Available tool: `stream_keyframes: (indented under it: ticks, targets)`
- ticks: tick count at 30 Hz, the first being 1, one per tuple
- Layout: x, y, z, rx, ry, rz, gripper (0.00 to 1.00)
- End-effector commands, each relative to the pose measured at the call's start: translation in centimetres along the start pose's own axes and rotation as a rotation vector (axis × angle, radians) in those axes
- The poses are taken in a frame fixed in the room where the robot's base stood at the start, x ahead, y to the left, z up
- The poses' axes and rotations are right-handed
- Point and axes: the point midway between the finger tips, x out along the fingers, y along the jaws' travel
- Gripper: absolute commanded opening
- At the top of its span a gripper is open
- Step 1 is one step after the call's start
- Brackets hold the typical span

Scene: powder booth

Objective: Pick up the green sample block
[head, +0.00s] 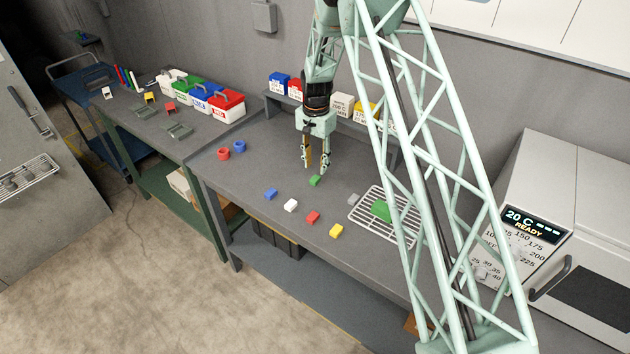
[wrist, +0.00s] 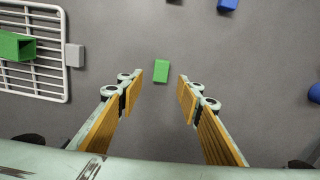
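The green sample block (head: 315,180) lies on the grey bench top, and it also shows in the wrist view (wrist: 161,71). My gripper (head: 315,166) is open above the bench, with its fingertips close to the block in the head view. In the wrist view my gripper (wrist: 161,82) has its two tan-padded fingers wide apart. The block appears between and slightly beyond the fingertips, apart from both. Nothing is held.
A white wire rack (head: 404,236) with a larger green piece (head: 381,210) stands to the right. Blue (head: 271,194), white (head: 291,205), red (head: 313,217) and yellow (head: 337,230) blocks lie in front. Labelled boxes (head: 342,104) line the back. An oven (head: 540,240) stands far right.

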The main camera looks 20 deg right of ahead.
Motion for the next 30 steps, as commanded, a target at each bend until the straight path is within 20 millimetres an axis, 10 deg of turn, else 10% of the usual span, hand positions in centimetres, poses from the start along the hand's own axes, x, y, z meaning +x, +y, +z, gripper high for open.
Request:
stream_keyframes:
  ticks: [30]
  targets:
    - [3.4,-0.1,0.1,0.000,0.000,0.000,0.33]
